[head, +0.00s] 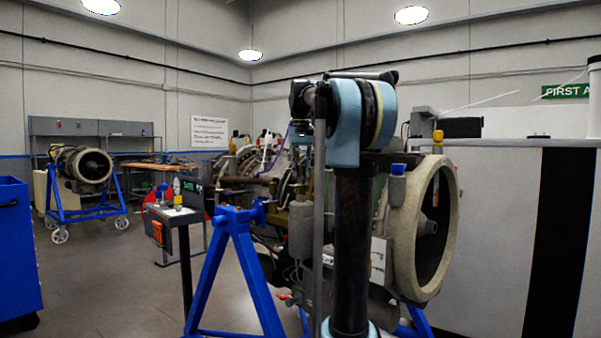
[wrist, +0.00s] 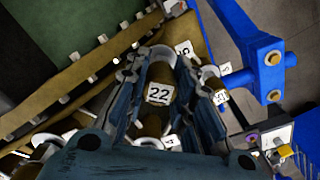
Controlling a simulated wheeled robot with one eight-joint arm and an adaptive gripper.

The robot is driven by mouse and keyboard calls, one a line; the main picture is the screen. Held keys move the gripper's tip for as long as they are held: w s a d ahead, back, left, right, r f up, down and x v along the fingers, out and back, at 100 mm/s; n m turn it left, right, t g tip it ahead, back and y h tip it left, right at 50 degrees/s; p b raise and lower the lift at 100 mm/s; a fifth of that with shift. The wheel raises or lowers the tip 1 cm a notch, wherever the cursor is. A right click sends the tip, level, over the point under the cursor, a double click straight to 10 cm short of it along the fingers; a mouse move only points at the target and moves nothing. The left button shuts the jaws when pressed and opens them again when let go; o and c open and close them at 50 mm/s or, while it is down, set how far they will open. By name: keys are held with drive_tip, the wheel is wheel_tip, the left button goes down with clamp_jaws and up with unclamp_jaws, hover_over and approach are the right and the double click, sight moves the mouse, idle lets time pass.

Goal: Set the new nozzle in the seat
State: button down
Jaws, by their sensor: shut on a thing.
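My gripper (wrist: 166,68) shows in the wrist view, its two dark blue fingers closed around a tan, brass-coloured part with a white tag reading 22 (wrist: 159,94). This looks like the nozzle, though I cannot tell whether it is the new one or whether the tag belongs to it or to the engine. The part is close to the engine's tan flange (wrist: 88,75); whether it sits in a seat is hidden. In the head view the engine (head: 448,215) stands at the centre right, and my arm hides the gripper.
A blue stand (head: 238,255) holds the engine; its blue frame (wrist: 245,40) is right of my gripper in the wrist view. Other tagged fittings (wrist: 210,75) crowd beside the fingers. A small table (head: 183,215) stands left of the stand. Open floor (head: 110,285) lies farther left.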

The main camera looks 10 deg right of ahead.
drive_tip(key=shift+s+f, duration=0.1)
drive_tip(key=c, duration=1.3)
unclamp_jaws()
drive_tip(key=shift+o, duration=0.9)
drive_tip(key=shift+r, duration=3.6)
drive_tip(key=shift+d, duration=0.1)
